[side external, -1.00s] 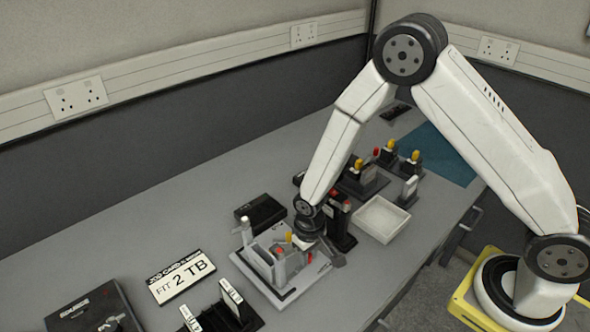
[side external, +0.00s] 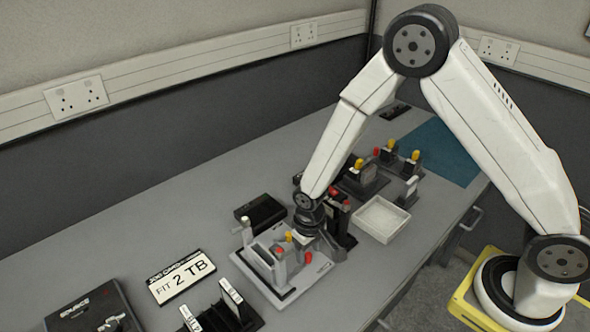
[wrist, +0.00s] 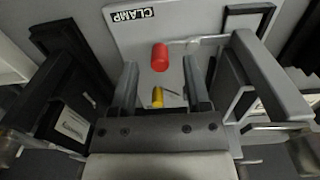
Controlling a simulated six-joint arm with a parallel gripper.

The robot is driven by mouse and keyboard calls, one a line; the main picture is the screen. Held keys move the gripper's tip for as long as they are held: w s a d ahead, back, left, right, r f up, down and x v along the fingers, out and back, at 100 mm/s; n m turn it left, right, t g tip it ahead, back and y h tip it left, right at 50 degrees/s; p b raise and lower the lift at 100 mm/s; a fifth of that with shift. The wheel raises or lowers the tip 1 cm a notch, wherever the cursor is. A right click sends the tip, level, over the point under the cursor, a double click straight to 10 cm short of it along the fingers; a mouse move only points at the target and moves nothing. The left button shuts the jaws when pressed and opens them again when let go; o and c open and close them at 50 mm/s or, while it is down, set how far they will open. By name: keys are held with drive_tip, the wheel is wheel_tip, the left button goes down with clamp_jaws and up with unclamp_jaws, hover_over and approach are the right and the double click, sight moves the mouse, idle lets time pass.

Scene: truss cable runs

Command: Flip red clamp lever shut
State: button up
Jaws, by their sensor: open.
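The clamp fixture (side external: 275,285) is a light grey plate with upright grey posts, and its "CLAMP" label shows in the wrist view (wrist: 135,14). The red clamp lever grip (wrist: 159,57) is a short red cylinder beside a thin grey rod. It appears just beyond and between my fingertips, with no visible contact. My gripper (wrist: 160,78) is open and empty. A yellow piece (wrist: 157,97) shows between its fingers. My wrist hides part of the fixture in the side view.
Grey upright arms (wrist: 270,75) of the fixture stand close on the right. A white tray (side external: 398,228) and dark stands with yellow knobs (side external: 362,177) lie behind. A "2 TB" job card (side external: 181,277) lies left. The table between the card and back wall is clear.

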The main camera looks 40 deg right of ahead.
sight(309, 255)
drive_tip(key=shift+r, duration=3.1)
drive_tip(key=shift+s+d+r, duration=0.15)
drive_tip(key=shift+d+r, duration=0.1)
drive_tip(key=shift+r, duration=0.1)
drive_tip(key=s+d+r+t, duration=0.2)
drive_tip(key=s+d+r, duration=0.6)
drive_tip(key=s+r, duration=0.1)
drive_tip(key=shift+d+t, duration=0.2)
drive_tip(key=shift+t, duration=0.1)
drive_tip(key=shift+o, duration=0.3)
drive_tip(key=shift+r, duration=0.1)
